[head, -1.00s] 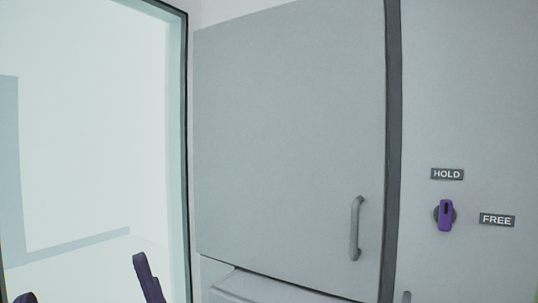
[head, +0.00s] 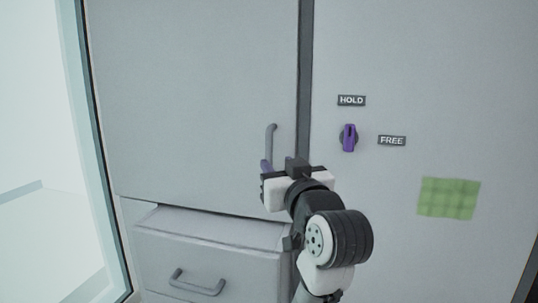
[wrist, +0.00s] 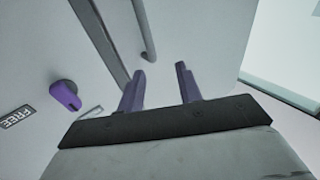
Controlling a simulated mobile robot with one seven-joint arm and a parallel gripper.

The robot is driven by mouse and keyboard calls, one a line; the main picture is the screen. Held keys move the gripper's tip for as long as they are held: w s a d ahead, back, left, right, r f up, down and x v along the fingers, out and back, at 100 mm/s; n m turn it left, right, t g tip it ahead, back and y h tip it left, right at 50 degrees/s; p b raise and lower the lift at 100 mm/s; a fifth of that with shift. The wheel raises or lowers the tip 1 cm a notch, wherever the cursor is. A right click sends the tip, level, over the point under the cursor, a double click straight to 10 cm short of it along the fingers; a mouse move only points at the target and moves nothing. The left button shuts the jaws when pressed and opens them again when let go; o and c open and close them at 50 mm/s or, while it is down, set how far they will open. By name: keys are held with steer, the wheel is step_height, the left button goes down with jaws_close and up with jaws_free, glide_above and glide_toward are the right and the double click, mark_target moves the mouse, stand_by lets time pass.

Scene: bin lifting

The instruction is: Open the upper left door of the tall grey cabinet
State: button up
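The upper left door (head: 190,95) of the tall grey cabinet looks shut against a dark vertical strip. Its grey bar handle (head: 271,143) is near the lower right corner; my gripper hides the lower part in the head view. My gripper (head: 266,166) is just at the handle's lower end. In the wrist view its two purple fingers (wrist: 160,70) are apart with nothing between them. The handle (wrist: 146,35) shows beyond the fingertips, nearer the left finger. I cannot tell whether they touch.
A purple knob (head: 348,138) on the right-hand panel points up toward the HOLD label (head: 351,100); a FREE label (head: 391,140) is to its right. A green patch (head: 448,198) is on that panel. Below the door, a drawer (head: 205,262) stands out. A glass pane (head: 95,150) borders the left.

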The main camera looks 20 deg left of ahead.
mark_target(270, 156)
steer(key=shift+g, duration=0.6)
steer(key=p+x, duration=0.1)
steer(key=x, duration=0.3)
steer(key=w+d+f+p+x, duration=0.1)
steer(key=x, duration=0.3)
steer(key=d+p+x, duration=0.1)
steer(key=x, duration=0.3)
steer(key=shift+w+a+f, duration=0.3)
steer(key=shift+w+f, duration=0.1)
steer(key=shift+w, duration=0.1)
jaws_close()
